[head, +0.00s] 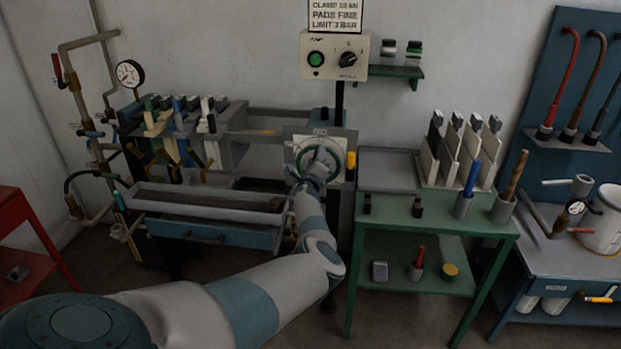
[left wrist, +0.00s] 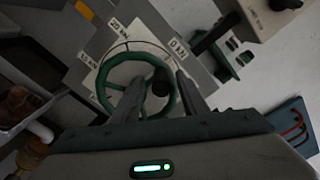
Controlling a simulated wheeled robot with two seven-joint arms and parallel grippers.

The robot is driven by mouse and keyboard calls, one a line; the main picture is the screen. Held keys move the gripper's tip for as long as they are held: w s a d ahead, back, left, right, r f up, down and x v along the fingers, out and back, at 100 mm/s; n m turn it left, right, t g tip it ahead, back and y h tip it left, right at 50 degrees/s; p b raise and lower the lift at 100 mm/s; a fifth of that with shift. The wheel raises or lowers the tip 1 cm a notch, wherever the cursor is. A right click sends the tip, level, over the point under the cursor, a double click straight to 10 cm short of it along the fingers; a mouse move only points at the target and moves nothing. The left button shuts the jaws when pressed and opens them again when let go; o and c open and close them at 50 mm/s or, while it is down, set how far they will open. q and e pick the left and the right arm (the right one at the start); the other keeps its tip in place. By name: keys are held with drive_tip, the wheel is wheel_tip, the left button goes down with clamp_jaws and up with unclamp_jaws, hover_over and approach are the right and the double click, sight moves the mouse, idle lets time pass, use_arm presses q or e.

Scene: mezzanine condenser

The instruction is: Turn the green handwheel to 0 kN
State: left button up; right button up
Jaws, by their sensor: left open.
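The green handwheel (head: 341,154) is on a pale dial plate on the front of the machine, in the middle of the head view. In the left wrist view the wheel's rim (left wrist: 112,58) shows with a dark knob (left wrist: 160,80). Plate labels read 15 kN, 20 kN (left wrist: 116,27) and 0 kN (left wrist: 179,48). My left gripper (head: 317,164) is at the wheel and hides part of it. In the left wrist view its fingers (left wrist: 159,84) are apart, one on each side of the knob; I cannot tell whether they touch it. My right gripper is not in view.
A control box (head: 334,57) with a green button and a black selector is above the wheel. A yellow-tipped lever (head: 351,160) is close to its right. A trough (head: 200,203) is at the left, and a green bench (head: 435,214) at the right.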

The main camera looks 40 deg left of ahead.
use_arm(q)
drive_tip(key=shift+s+d+r+p, duration=0.15)
drive_tip(key=shift+s+d+p, duration=0.2)
drive_tip(key=shift+s, duration=0.1)
drive_tip(key=p+v, duration=0.3)
drive_tip(key=v, duration=1.2)
drive_tip(key=shift+s+a, duration=0.1)
drive_tip(key=shift+a, duration=0.05)
